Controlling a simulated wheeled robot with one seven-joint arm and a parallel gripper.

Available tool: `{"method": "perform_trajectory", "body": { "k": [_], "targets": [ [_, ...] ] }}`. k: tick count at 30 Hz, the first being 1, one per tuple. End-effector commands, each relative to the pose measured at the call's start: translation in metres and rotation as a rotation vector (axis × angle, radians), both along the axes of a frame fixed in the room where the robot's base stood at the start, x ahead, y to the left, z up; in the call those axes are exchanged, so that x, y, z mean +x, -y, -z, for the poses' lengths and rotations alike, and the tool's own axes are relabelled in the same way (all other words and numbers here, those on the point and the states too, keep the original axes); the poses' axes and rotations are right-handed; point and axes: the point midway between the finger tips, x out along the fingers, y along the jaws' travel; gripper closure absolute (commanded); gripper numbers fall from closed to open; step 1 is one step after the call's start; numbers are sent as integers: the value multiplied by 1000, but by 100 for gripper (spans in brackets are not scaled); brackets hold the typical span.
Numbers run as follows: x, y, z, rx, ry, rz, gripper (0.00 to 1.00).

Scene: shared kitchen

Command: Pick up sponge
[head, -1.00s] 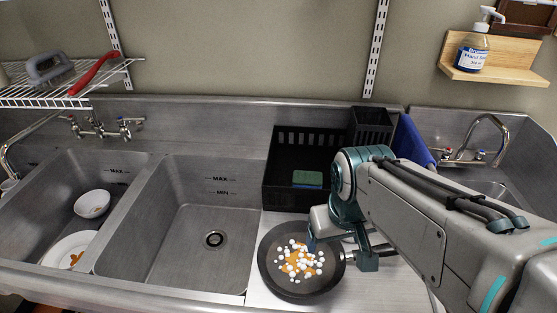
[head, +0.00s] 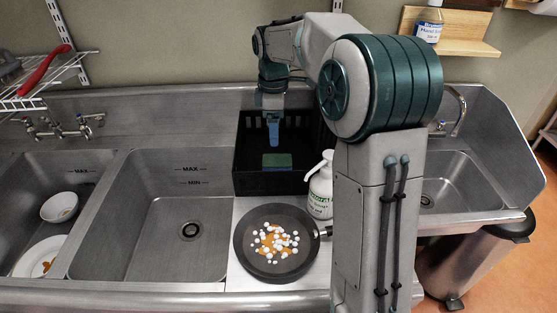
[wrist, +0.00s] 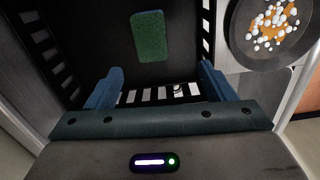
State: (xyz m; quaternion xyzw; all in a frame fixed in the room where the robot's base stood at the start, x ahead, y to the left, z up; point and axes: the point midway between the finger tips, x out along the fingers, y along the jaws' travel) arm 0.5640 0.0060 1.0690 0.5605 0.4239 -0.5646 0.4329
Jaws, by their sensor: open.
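The sponge (head: 277,161) has a green top and a thin blue edge in the head view. It lies on the floor of the black crate (head: 262,183). In the wrist view the sponge (wrist: 149,36) is a green rectangle against the crate's dark floor. My gripper (head: 273,133) hangs over the crate, pointing down, above the sponge and apart from it. In the wrist view the two blue fingers of my gripper (wrist: 160,82) are spread wide with nothing between them, and the sponge shows beyond them.
A dark pan (head: 247,255) with white and orange bits stands in front of the crate. A white pump bottle (head: 320,190) stands beside the crate's right front. The empty sink basin (head: 165,210) is at left. The crate's slotted walls surround the sponge.

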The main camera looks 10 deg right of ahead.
Motion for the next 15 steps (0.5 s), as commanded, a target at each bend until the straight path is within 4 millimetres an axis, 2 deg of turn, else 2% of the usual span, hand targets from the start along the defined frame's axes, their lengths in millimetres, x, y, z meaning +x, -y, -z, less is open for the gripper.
{"method": "perform_trajectory", "body": {
  "k": [3, 8, 15],
  "targets": [
    [17, 7, 2, 11, -5, -33, 24],
    [22, 9, 12, 14, -7, -48, 24],
    [20, 9, 58, 15, -9, -46, 24]
  ]
}}
